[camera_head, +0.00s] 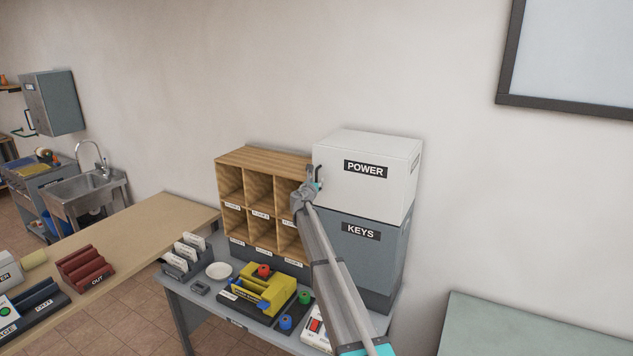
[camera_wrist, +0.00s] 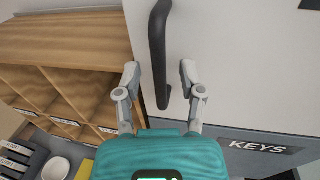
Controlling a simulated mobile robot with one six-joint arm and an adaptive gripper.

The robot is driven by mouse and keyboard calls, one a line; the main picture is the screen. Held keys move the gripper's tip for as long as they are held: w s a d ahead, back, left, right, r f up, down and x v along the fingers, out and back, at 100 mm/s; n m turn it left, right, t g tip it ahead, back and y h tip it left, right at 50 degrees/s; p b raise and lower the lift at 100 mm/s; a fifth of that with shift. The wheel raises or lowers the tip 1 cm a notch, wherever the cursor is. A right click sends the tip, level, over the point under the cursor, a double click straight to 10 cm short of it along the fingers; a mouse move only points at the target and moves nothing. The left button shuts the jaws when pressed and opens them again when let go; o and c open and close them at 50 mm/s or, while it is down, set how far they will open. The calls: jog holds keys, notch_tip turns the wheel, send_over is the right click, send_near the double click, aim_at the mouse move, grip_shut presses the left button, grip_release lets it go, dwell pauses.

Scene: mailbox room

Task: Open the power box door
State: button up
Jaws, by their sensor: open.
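The white power box (camera_head: 367,174), labelled POWER, sits on top of the grey box (camera_head: 362,250) labelled KEYS. Its door looks shut. In the wrist view the power box door (camera_wrist: 240,60) fills the upper right, with a dark vertical handle (camera_wrist: 158,60) near its left edge. My gripper (camera_wrist: 160,78) is open, with one finger on each side of the handle's lower part. I cannot tell whether either finger touches it. In the head view my gripper (camera_head: 312,180) is at the left edge of the door, and my arm hides part of the KEYS box.
A wooden pigeonhole shelf (camera_head: 262,154) stands close to the left of the boxes. In front are a yellow device (camera_head: 262,290), a white dish (camera_head: 219,270) and a card holder (camera_head: 186,258).

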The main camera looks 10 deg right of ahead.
jog(key=shift+w+d, duration=0.15)
jog(key=shift+w, duration=0.25)
grip_shut()
